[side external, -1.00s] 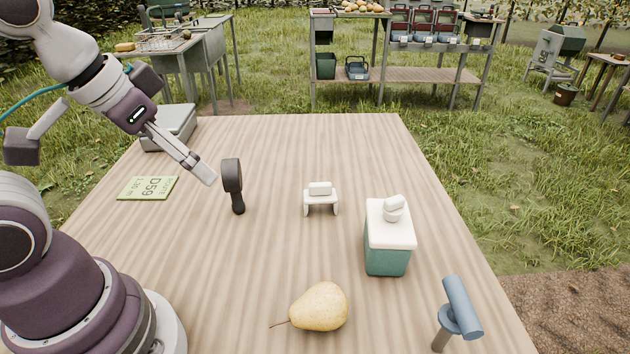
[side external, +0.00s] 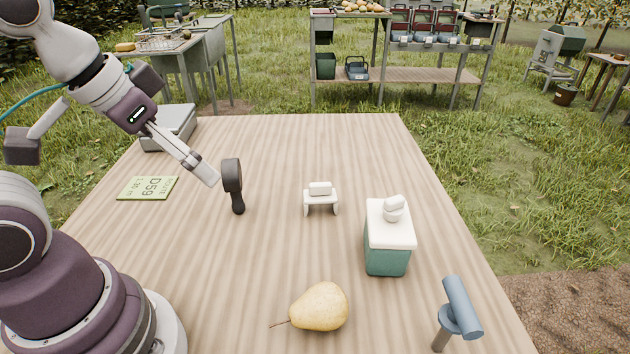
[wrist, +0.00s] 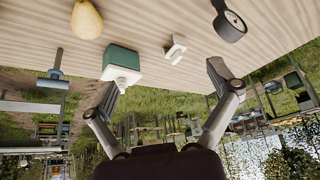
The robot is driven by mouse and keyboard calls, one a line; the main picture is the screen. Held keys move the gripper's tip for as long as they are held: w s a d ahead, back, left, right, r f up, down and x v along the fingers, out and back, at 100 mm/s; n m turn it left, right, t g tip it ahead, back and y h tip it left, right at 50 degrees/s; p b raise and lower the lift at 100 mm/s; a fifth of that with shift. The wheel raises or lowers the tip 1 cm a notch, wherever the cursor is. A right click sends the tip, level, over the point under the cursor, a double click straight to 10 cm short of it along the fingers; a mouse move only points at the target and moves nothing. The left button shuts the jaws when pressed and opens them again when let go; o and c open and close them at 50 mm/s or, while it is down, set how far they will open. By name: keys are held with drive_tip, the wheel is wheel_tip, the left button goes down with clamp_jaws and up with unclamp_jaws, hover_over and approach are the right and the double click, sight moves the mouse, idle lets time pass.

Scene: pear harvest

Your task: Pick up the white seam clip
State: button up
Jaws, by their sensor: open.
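The white seam clip (side external: 321,197) stands on the wooden table near its middle, a small white piece with two legs and a raised bar on top. It also shows in the wrist view (wrist: 175,48), upper middle, beyond my fingertips. My gripper (side external: 208,174) is above the left part of the table, left of the clip and apart from it, close beside a dark round-headed tool in the picture. In the wrist view my gripper (wrist: 165,78) has its two fingers spread wide with nothing between them.
The dark round-headed tool (side external: 232,180) stands between my gripper and the clip. A green box with a white lid (side external: 388,245) is right of the clip. A pear (side external: 320,307) and a blue-grey T-shaped tool (side external: 460,308) are in front. A green card (side external: 148,188) lies left.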

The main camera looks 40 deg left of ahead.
drive_tip(key=shift+o, duration=0.4)
drive_tip(key=m+g+y, duration=0.3)
drive_tip(key=m, duration=2.3)
approach(321, 189)
drive_tip(key=f, duration=0.2)
drive_tip(key=shift+m, duration=0.3)
drive_tip(key=x, duration=1)
drive_tip(key=shift+w+a, duration=0.25)
drive_tip(key=shift+a, duration=0.05)
drive_tip(key=shift+t, duration=0.3)
drive_tip(key=c, duration=1.1)
drive_tip(key=shift+r, duration=0.1)
